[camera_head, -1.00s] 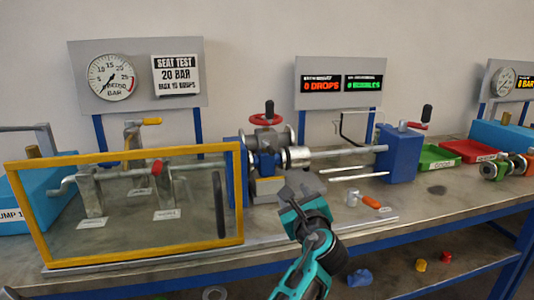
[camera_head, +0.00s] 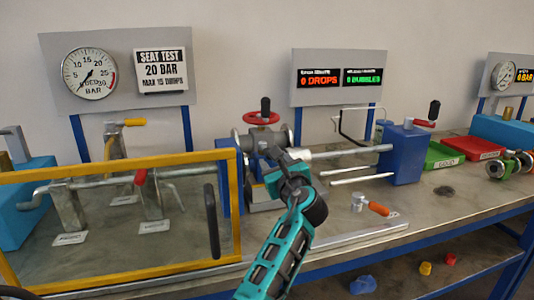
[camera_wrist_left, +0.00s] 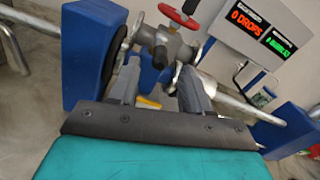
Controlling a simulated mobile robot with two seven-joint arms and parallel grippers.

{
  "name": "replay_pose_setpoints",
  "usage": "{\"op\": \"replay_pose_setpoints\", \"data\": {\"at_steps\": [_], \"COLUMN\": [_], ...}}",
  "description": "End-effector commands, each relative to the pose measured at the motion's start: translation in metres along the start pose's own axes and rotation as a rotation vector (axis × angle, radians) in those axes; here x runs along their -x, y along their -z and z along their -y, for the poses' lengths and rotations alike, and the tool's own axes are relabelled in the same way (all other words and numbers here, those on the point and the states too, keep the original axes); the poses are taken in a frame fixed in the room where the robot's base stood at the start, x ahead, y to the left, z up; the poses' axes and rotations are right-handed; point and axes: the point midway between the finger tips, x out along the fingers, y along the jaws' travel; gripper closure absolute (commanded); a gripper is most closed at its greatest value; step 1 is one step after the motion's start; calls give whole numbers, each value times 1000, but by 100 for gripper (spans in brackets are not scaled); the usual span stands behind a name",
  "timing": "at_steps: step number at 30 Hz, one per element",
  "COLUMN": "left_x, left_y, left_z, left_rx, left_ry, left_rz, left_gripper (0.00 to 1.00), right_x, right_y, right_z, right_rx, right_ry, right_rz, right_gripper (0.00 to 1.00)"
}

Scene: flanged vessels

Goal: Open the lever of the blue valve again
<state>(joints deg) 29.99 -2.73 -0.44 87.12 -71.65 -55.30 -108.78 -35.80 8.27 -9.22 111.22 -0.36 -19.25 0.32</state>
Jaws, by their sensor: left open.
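The test valve (camera_head: 262,142) stands mid-bench, a grey flanged body with a red handwheel (camera_head: 261,118) on top and a black knob. It also shows in the left wrist view (camera_wrist_left: 165,42), between blue blocks. My left gripper (camera_head: 283,160) is in front of it and hides its lower part. In the left wrist view, its two fingers (camera_wrist_left: 158,75) are apart, pointing at the valve, with nothing clearly held. A small yellow piece (camera_wrist_left: 148,102) shows between the fingers; I cannot tell what it belongs to. No blue valve lever is clearly visible. My right gripper is not in view.
A yellow-framed clear guard (camera_head: 238,200) stands left of my arm, with a yellow lever (camera_head: 134,122) and a red-tipped lever (camera_head: 140,177) behind it. A blue block (camera_head: 403,155) stands right. An orange-handled tool (camera_head: 376,208) lies on the bench. Displays (camera_head: 340,77) read 0 drops.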

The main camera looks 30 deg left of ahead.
Motion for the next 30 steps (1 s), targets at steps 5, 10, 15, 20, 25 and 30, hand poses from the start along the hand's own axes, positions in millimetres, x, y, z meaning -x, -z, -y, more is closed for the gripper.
{"op": "replay_pose_setpoints", "data": {"at_steps": [5,10,15,20,25,30], "left_x": [-38,-60,-70,-72,-72,-72], "left_y": [1,1,1,1,0,1], "left_z": [0,0,0,0,0,0], "left_rx": [0,-1,1,1,1,1], "left_ry": [-1,0,0,1,1,1], "left_rz": [0,0,0,-1,-1,-1], "left_gripper": [52,52,52,52,55,71], "right_x": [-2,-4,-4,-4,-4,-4], "right_y": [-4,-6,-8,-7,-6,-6], "right_z": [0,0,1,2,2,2], "right_rx": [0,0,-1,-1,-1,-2], "right_ry": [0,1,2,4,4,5], "right_rz": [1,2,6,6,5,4], "right_gripper": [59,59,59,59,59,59]}}
